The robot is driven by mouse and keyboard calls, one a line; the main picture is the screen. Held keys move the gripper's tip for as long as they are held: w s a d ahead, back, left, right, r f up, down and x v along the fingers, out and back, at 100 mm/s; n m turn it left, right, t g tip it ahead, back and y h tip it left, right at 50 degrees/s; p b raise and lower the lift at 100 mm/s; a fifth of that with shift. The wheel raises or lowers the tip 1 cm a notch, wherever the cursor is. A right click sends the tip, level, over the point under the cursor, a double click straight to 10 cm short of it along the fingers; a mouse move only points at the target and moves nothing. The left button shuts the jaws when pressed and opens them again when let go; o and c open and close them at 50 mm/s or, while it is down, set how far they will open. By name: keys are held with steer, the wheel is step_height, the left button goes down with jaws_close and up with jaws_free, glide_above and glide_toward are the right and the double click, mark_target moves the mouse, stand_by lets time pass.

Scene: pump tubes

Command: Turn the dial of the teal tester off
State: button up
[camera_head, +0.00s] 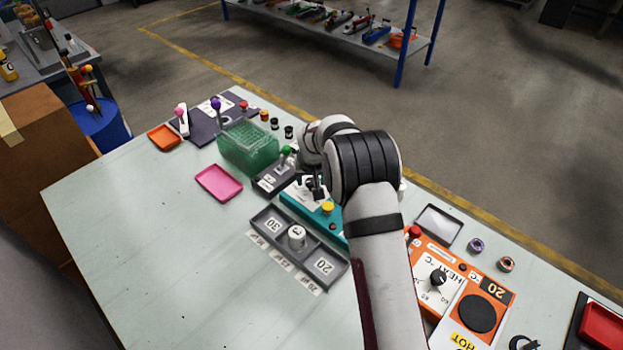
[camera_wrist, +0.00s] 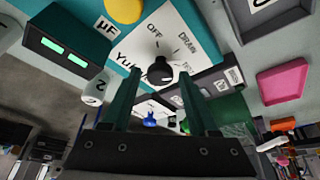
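The teal tester (camera_head: 297,203) stands in the middle of the table, partly covered by my arm; its teal panel also shows in the wrist view (camera_wrist: 75,13). Its black dial (camera_wrist: 160,74) sits on a white plate (camera_wrist: 147,50) with printed "OFF" and "DRAIN" marks. I cannot tell for sure which mark the dial points to. My gripper (camera_wrist: 159,69) is open, with one finger on each side of the dial and visible gaps. In the head view my gripper (camera_head: 315,188) is low over the tester and mostly hides the dial.
A grey tray (camera_head: 336,277) with number cards lies in front of the tester. A green rack (camera_head: 247,148) and pink tray (camera_head: 219,183) are to the left. An orange heater (camera_head: 432,262) is to the right. The table's front left is clear.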

jaws_close()
steer(key=n+y, duration=0.1)
steer(key=n, duration=0.1)
steer(key=n+y, duration=0.1)
steer(key=n, duration=0.1)
steer(key=shift+d+n, duration=0.2)
steer(key=shift+n, duration=0.2)
steer(key=n, duration=0.2)
steer(key=n+g+y, duration=0.1)
steer(key=n, duration=0.1)
steer(key=shift+w+d+n+g, duration=0.1)
steer(key=shift+n+g, duration=0.2)
steer(key=n, duration=0.2)
steer(key=n+g+y, duration=0.1)
steer(key=n, duration=0.1)
steer(key=shift+w+d+n, duration=0.1)
steer(key=shift+w+n, duration=0.05)
steer(key=shift+n, duration=0.15)
steer(key=shift+w+n+g, duration=0.1)
steer(key=shift+n+g, duration=0.9)
steer(key=shift+n, duration=0.9)
